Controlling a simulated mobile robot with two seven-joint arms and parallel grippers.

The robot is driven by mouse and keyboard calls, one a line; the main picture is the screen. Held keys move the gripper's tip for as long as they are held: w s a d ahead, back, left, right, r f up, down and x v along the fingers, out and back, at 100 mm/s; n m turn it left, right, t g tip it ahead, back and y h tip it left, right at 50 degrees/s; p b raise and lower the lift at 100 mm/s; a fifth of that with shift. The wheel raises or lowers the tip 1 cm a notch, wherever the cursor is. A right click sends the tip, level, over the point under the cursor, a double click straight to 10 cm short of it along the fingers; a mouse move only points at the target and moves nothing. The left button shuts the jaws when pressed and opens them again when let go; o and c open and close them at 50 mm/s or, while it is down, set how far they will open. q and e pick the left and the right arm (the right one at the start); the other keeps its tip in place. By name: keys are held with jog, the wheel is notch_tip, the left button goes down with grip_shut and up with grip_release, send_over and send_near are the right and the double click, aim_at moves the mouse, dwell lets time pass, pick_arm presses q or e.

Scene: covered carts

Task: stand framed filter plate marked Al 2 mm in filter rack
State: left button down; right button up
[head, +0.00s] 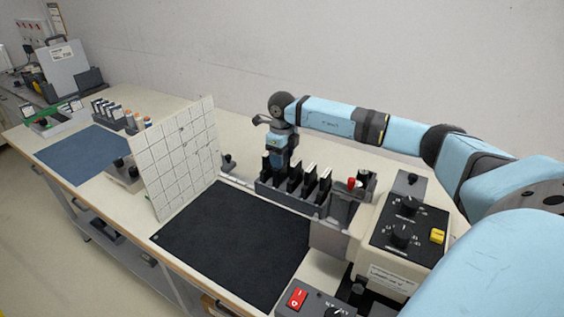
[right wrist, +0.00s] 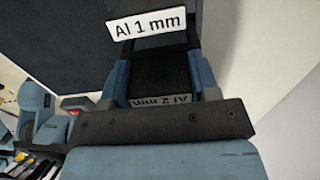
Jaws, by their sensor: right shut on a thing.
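The filter rack (head: 314,208) stands at the back of the near cart, with several dark framed plates upright in it. My right gripper (head: 279,165) points down at the rack's left end. In the right wrist view the gripper (right wrist: 160,85) is shut on a dark framed plate whose white label reads Al 2 mm (right wrist: 160,100). A plate labelled Al 1 mm (right wrist: 146,24) stands just beyond it. The lower edge of the held plate is hidden, so I cannot tell whether it is fully seated. My left gripper is not in view.
A black mat (head: 232,245) lies clear in front of the rack. A white gridded panel (head: 178,157) stands to its left. A control box with knobs (head: 405,225) and a red switch (head: 297,298) are at the right. A blue mat (head: 84,155) lies farther left.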

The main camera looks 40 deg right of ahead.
notch_tip(320, 180, down, 2)
jog(key=shift+f, duration=0.2)
jog(key=shift+f, duration=0.2)
jog(key=o, duration=1.3)
jog(key=shift+r, duration=0.3)
notch_tip(320, 180, up, 12)
jog(key=shift+f+b, duration=0.1)
jog(key=shift+b, duration=0.65)
